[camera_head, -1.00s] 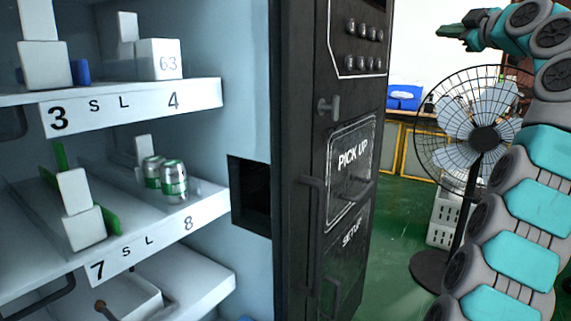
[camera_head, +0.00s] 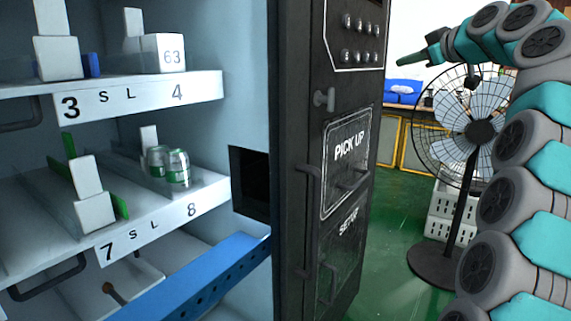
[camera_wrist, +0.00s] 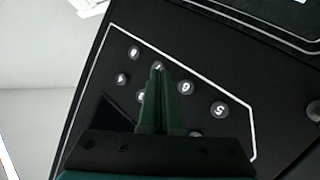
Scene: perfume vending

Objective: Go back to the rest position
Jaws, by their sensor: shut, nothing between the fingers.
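My gripper (camera_head: 402,61) is raised at the upper right of the head view, in front of the pale wall and above and left of the fan. Its two dark green fingers are together and hold nothing. In the wrist view the shut fingers (camera_wrist: 158,72) appear over a black panel with round buttons (camera_wrist: 185,87). The gap between the fingertips and the panel cannot be judged. My arm runs down the right edge of the head view.
A vending cabinet with white shelves (camera_head: 150,235) stands open at left. Green-and-white cans (camera_head: 178,168) stand at slot 8. A blue perforated bar (camera_head: 205,283) crosses the lower shelf. The black door (camera_head: 345,225) reads PICK UP. A fan (camera_head: 480,131) stands near my arm.

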